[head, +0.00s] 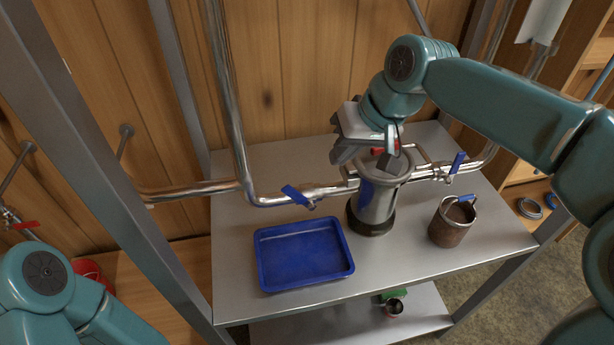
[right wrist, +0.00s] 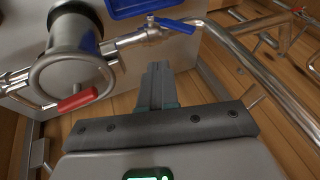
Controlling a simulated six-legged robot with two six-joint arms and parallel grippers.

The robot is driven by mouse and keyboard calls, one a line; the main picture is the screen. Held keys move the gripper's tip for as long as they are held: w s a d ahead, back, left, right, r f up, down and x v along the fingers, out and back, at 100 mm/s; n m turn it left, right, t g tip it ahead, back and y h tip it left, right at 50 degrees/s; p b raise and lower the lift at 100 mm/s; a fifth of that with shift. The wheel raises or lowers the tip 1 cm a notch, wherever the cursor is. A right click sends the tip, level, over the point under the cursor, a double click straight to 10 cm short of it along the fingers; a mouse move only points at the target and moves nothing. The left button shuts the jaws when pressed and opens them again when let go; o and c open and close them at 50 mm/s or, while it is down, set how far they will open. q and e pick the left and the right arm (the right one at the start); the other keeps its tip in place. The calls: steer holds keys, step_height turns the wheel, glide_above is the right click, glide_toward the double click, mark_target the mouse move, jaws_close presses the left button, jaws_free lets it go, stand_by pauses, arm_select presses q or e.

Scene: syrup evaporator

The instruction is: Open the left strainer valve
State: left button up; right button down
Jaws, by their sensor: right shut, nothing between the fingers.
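The metal strainer (head: 377,200) stands upright on the steel table, with a red handle (head: 378,150) at its top. The left strainer valve (head: 296,195) has a blue lever that slants across the pipe left of the strainer. The lever also shows in the right wrist view (right wrist: 178,25), beyond the fingertips. My right gripper (head: 340,155) hangs above the pipe, by the strainer's upper left side. Its fingers (right wrist: 157,72) are shut with nothing between them and apart from the lever. My left arm is at the lower left of the head view; its gripper is out of view.
A blue tray (head: 302,282) lies in front of the left valve. A second blue-levered valve (head: 457,163) is right of the strainer. A brown mug-like pot (head: 450,228) stands at the right. A vertical pipe (head: 228,100) rises near the wall. Table left of the tray is clear.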

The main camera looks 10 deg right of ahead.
glide_toward(300, 199)
steer(key=w+d+f, duration=0.1)
steer(key=w+f, duration=0.1)
steer(key=w, duration=0.1)
steer(key=a+f, duration=0.1)
steer(key=a+p, duration=0.1)
steer(key=shift+s+a+f, duration=0.15)
steer(key=shift+a+f, duration=0.2)
steer(key=shift+a, duration=0.05)
steer(key=shift+a+r, duration=0.1)
